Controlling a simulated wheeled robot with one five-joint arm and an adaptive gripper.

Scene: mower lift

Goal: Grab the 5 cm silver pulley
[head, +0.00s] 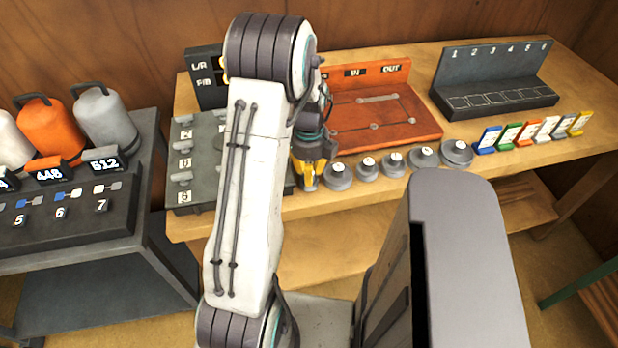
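A row of silver-grey pulleys stands along the front edge of the wooden bench: the leftmost visible one (338,180), then others (367,171), (392,166), (423,160) and the rightmost (456,155). Each has a small mark on top, too small to read, so I cannot tell which is 5 cm. The outer right ones look largest. My gripper (309,184), yellow and black, points down at the left end of the row, just left of the leftmost visible pulley. Its fingertips are small and partly hidden by my arm, and I cannot tell whether anything is between them.
A red-orange board (400,126) lies behind the pulleys. A dark numbered rack (495,98) stands at the back right, with several coloured tags (535,132) in front. A grey panel with knobs (188,150) is left of my arm. A cart (95,285) carries canisters (55,125).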

